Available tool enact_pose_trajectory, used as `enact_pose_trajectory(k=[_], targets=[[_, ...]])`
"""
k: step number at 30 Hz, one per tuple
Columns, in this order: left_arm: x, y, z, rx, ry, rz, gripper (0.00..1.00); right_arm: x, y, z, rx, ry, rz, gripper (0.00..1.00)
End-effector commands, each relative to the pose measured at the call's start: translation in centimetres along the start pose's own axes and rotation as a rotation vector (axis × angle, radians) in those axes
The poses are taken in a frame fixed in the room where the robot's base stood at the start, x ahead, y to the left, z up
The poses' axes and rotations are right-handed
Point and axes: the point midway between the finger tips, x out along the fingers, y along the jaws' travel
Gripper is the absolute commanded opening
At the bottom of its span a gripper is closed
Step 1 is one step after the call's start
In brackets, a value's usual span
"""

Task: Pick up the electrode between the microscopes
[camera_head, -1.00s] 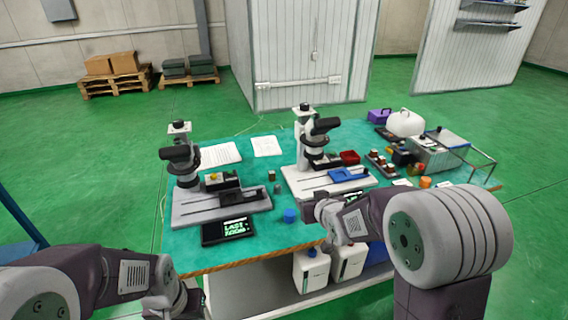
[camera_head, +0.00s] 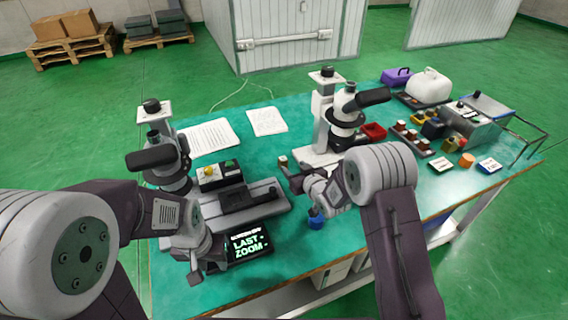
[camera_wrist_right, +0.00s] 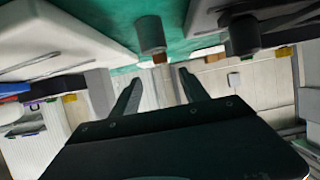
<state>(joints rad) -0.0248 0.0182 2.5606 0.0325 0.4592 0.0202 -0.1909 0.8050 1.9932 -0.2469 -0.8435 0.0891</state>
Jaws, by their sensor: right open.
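A small grey electrode (camera_head: 282,160) stands on the green table between the left microscope (camera_head: 160,160) and the right microscope (camera_head: 345,115). In the right wrist view a grey cylindrical electrode with a copper-coloured tip (camera_wrist_right: 151,36) shows just beyond the fingers. My right gripper (camera_head: 288,172) is close to the electrode, and in its wrist view the two fingers (camera_wrist_right: 158,80) are apart with nothing between them. My left gripper (camera_head: 200,265) is over the near left table edge, beside the black display; its fingers are too unclear to judge.
A display reading "LAST ZOOM" (camera_head: 248,245) lies in front of the left microscope's base. A blue round item (camera_head: 316,218) is below my right forearm. Paper sheets (camera_head: 208,137) lie behind. A red tray (camera_head: 373,131) and several small parts are at right.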

Motion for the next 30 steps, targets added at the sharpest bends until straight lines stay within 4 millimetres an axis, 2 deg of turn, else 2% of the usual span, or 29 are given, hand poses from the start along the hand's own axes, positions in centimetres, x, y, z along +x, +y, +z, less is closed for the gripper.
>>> enact_pose_trajectory(k=[5, 10, 17, 24, 30], targets=[[0.2, 0.0, 0.0, 0.000, 0.000, 0.000, 0.36, 0.5, -0.2, 0.2, -0.002, -0.001, -0.004, 0.53], [0.3, 0.0, 0.0, 0.000, 0.000, 0.000, 0.36, 3.2, -0.2, 0.2, -0.001, 0.000, -0.003, 0.53], [0.3, 0.0, 0.0, 0.000, 0.000, 0.000, 0.36, 4.4, -0.2, 0.2, -0.001, 0.000, -0.003, 0.53], [0.5, 0.0, 0.0, 0.000, 0.000, 0.000, 0.36, 8.3, -0.3, 0.2, -0.002, 0.000, -0.004, 0.53], [0.5, 0.0, 0.0, 0.000, 0.000, 0.000, 0.36, 9.2, -0.2, 0.1, -0.002, -0.001, -0.003, 0.53]])
